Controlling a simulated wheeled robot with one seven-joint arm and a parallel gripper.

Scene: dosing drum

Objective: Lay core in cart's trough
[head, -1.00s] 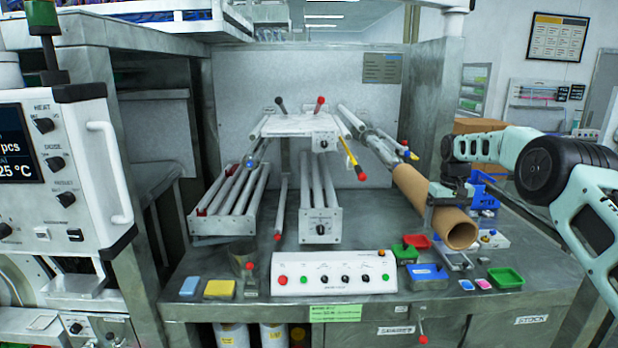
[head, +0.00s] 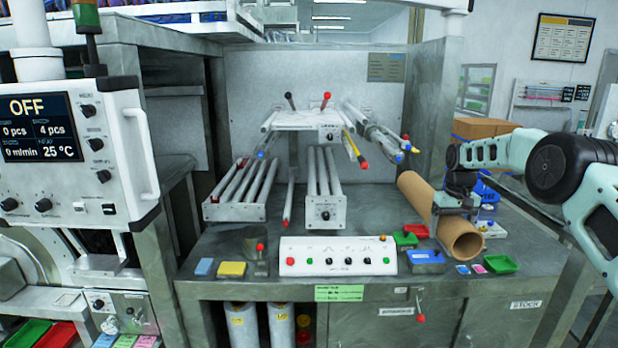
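The core is a brown cardboard tube (head: 425,205), held tilted over the right part of the bench with its open end toward me at the lower right. My gripper (head: 447,202) reaches in from the right and is closed around the tube near its middle. The fingertips are partly hidden by the tube and the hand. I cannot make out a cart or its trough in this view.
The grey bench (head: 240,275) carries two roller racks (head: 325,213), a white control box (head: 338,256) and small coloured trays (head: 501,264). A machine panel (head: 70,150) reading OFF stands at the left. Cardboard boxes (head: 485,128) are behind my arm.

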